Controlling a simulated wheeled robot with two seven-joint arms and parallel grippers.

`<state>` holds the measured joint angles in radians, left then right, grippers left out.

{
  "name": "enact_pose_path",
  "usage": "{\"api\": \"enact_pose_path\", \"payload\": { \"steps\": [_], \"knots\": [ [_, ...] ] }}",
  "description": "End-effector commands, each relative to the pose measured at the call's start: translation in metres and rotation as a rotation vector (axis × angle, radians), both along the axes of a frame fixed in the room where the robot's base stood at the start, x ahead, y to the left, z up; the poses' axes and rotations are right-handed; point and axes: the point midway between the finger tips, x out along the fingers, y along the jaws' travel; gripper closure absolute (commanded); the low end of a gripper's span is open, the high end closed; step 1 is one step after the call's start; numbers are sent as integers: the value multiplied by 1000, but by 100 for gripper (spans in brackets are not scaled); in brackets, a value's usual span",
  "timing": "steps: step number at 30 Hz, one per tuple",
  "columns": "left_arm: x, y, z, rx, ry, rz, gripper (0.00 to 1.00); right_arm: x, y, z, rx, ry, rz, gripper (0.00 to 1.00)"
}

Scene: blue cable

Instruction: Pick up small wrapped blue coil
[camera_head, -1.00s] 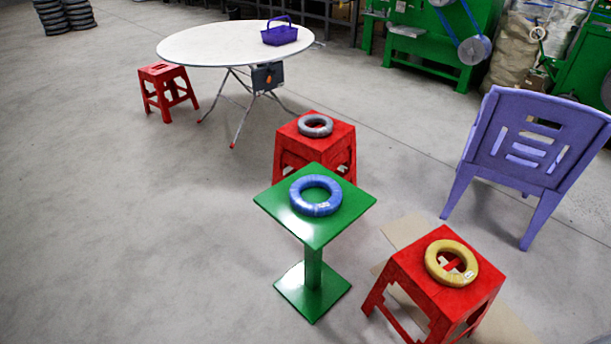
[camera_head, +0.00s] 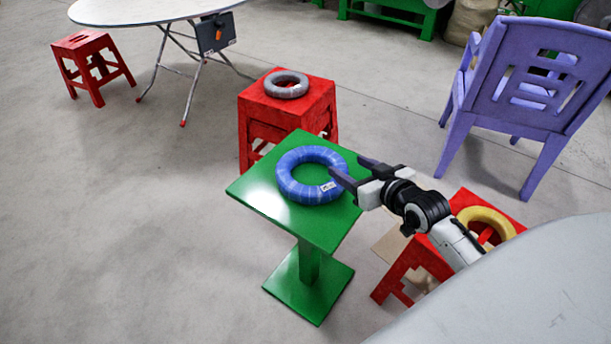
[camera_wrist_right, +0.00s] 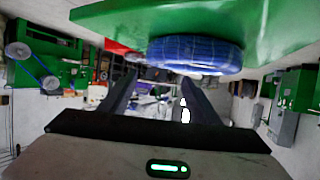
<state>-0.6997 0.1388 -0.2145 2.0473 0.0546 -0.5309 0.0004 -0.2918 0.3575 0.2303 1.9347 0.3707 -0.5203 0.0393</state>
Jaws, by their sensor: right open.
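The wrapped blue coil (camera_head: 299,187) lies flat on the square top of a green pedestal table (camera_head: 271,216), with a small white label on its right side. My right gripper (camera_head: 355,173) comes in from the right and is open, with its fingers at the coil's right edge in the head view. In the right wrist view the coil (camera_wrist_right: 194,54) and the green table top (camera_wrist_right: 262,22) appear at the top, beyond the open fingers (camera_wrist_right: 158,100). Nothing is between the fingers. My left gripper is not in view.
A grey coil (camera_head: 286,84) lies on a red stool (camera_head: 262,108) behind the table. A yellow coil (camera_head: 487,219) lies on a red stool (camera_head: 408,262) at right, partly hidden by my arm. A purple chair (camera_head: 545,90) stands at right.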

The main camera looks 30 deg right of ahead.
Motion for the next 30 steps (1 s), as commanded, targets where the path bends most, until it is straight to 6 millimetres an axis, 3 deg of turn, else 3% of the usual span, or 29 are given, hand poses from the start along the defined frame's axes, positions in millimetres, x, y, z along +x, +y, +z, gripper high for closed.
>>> {"api": "enact_pose_path", "payload": {
  "steps": [4, 21, 30],
  "knots": [
    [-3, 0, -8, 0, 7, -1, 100, 23, -3, -10, 0, -2, 0, 44],
    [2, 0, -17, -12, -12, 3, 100, 79, -11, -40, 0, 0, 0, 44],
    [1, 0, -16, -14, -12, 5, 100, 82, -11, -41, -1, 2, 2, 45]
  ]
}}
